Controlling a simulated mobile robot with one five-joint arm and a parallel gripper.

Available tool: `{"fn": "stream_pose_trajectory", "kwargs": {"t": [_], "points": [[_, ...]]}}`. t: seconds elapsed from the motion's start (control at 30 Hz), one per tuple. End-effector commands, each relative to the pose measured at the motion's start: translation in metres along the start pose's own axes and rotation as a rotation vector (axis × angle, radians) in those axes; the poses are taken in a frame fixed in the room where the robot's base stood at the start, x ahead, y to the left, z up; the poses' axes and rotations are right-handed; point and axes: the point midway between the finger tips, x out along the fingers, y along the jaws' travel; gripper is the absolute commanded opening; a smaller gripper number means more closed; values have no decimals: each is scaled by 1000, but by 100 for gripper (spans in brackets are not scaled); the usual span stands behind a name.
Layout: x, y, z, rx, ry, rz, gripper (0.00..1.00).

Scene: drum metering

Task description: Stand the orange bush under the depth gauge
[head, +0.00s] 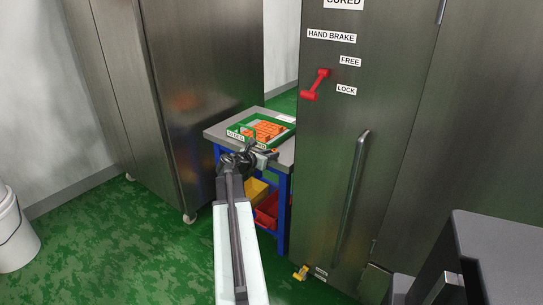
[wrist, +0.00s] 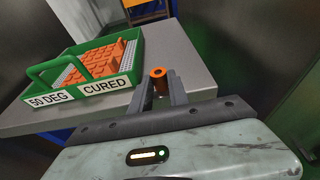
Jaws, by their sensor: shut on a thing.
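My gripper (wrist: 163,93) is shut on an orange bush (wrist: 158,76), a short ring with a dark hole in its top, held upright between the fingertips. The bush is at the front edge of the small table; I cannot tell whether it touches the top. In the head view my gripper (head: 258,158) is over the table's near edge, and a bit of orange shows at its tip. I see no depth gauge in either view.
A green tray (wrist: 38,92) labelled "50 DEG" and "CURED" holds several orange pieces on the grey table (wrist: 193,75). Tall metal cabinets stand left and right of the table. A red hand brake lever (head: 316,84) is on the right cabinet. A white bucket (head: 14,235) stands far left.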

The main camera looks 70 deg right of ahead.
Motion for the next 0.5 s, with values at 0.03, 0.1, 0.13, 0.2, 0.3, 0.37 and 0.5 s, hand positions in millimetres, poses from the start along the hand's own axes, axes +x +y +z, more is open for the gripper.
{"fn": "stream_pose_trajectory", "kwargs": {"t": [0.03,0.1,0.13,0.2,0.3,0.37,0.5], "points": [[1,0,-3,0,0,0,0],[1,0,-5,0,0,0,0],[1,0,-4,0,0,0,26],[1,0,-3,0,0,1,43],[1,0,-3,0,0,1,43],[1,0,-3,0,0,1,43],[0,1,-3,0,0,1,43]]}}
